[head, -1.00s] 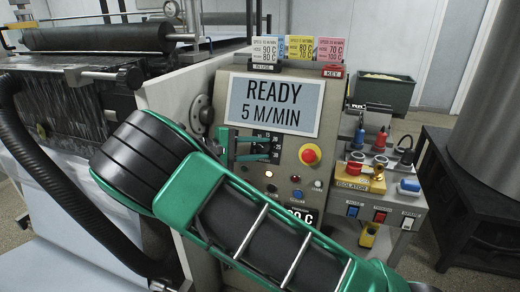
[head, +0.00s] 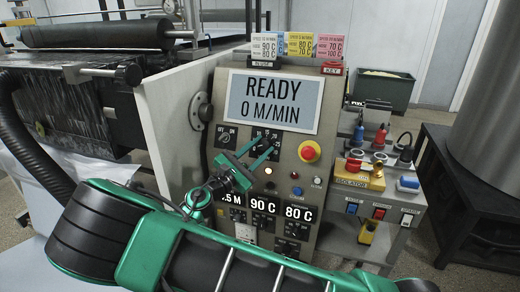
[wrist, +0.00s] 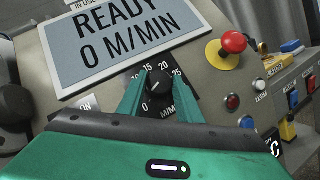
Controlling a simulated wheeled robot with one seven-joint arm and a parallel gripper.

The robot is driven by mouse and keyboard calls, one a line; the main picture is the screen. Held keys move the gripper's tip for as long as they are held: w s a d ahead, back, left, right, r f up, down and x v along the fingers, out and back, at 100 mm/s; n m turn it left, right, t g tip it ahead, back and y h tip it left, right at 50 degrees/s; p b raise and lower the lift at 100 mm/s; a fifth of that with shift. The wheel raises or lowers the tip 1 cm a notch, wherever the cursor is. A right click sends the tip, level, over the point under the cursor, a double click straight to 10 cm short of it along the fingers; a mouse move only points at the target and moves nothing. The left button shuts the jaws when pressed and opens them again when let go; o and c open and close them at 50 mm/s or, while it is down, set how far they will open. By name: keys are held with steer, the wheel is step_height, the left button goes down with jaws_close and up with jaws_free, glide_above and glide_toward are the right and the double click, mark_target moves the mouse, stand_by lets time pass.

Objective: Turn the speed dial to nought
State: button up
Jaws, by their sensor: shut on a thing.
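The speed dial (wrist: 157,82) is a black knob on a plate with a printed scale of numbers, below the screen. My green gripper (wrist: 155,78) has a finger on each side of the knob and is shut on it. In the head view my gripper (head: 268,144) reaches the panel from the lower left, and its fingers partly cover the dial. The screen (head: 272,101) reads "READY 0 M/MIN"; the wrist view shows the same reading on the screen (wrist: 130,35). The knob's pointer is too small to read surely.
A red emergency button (head: 309,151) on a yellow base sits right of the dial. Small lamps and lit number displays (head: 263,206) lie below. Coloured cards (head: 300,45) stand above the screen.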

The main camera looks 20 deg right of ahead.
steer(key=shift+s+f+n+t+y, duration=0.1)
steer(key=shift+f+n+t+y, duration=0.05)
steer(key=shift+n+t, duration=0.4)
steer(key=shift+f+n+t+y, duration=0.15)
steer(key=shift+n+t, duration=0.2)
steer(key=shift+n, duration=0.4)
steer(key=shift+r, duration=0.1)
steer(key=o, duration=1)
steer(key=shift+o, duration=0.2)
steer(key=v, duration=1)
steer(key=shift+s+a, duration=0.2)
steer(key=shift+s, duration=0.05)
